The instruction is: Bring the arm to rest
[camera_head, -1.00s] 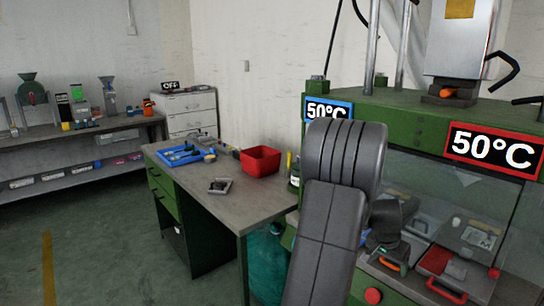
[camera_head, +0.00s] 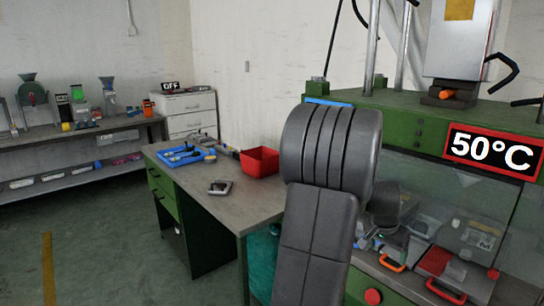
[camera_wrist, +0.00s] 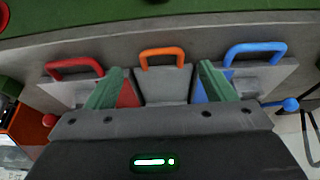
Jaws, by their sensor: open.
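My gripper (camera_wrist: 160,88) shows in the wrist view with its two green fingers spread apart and nothing between them. Under and beyond the fingers are flat grey plates with handles: a red handle (camera_wrist: 75,64) at left, an orange handle (camera_wrist: 162,53) in the middle and a blue handle (camera_wrist: 255,50) at right. In the head view my arm stands raised in front of the green machine (camera_head: 430,112). The fingers cannot be made out there.
A workbench (camera_head: 232,203) at left of my arm holds a blue tray (camera_head: 178,157) and a red bin (camera_head: 260,162). The machine carries a red-framed 50°C sign (camera_head: 492,148). A red-handled plate (camera_head: 447,290) sits at its front. The floor (camera_head: 95,255) at left is clear.

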